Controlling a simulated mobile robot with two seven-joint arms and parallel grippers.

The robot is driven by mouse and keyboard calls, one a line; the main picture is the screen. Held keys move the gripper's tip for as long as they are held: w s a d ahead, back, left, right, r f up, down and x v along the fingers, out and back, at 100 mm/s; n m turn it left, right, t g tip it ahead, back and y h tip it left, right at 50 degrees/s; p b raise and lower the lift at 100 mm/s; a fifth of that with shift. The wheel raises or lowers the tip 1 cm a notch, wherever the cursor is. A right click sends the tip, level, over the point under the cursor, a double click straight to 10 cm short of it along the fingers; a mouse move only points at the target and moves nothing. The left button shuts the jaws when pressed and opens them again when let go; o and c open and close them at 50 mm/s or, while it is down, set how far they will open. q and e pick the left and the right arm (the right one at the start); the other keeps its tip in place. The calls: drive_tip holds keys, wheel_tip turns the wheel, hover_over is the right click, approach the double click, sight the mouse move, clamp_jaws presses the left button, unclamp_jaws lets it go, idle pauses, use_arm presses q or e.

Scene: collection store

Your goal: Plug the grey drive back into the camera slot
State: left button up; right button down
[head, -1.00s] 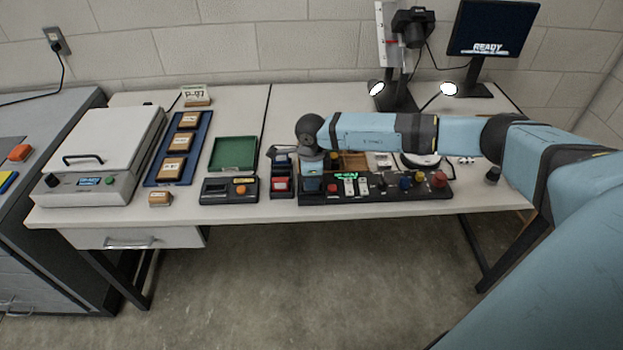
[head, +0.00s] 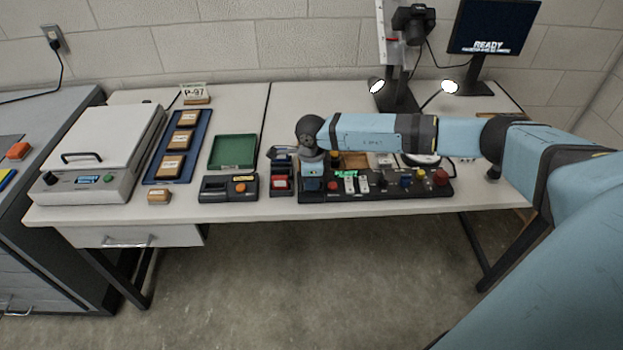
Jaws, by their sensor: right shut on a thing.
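My right gripper (head: 312,183) points down at the left end of a black control console (head: 390,190). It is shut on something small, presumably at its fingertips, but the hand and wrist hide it. The grey drive cannot be made out. The console carries a lit green display (head: 346,174), pale modules and coloured knobs. No slot can be clearly identified as the camera slot. A black camera (head: 413,25) is mounted on a stand at the back. I cannot tell whether the held thing touches the console. My left gripper is not in view.
A green tray (head: 233,152), a blue tray of tiles (head: 161,170) and a white-lidded machine (head: 100,140) are further left. A monitor (head: 492,27) reads READY.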

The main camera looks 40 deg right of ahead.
drive_tip(key=c, duration=1.4)
unclamp_jaws()
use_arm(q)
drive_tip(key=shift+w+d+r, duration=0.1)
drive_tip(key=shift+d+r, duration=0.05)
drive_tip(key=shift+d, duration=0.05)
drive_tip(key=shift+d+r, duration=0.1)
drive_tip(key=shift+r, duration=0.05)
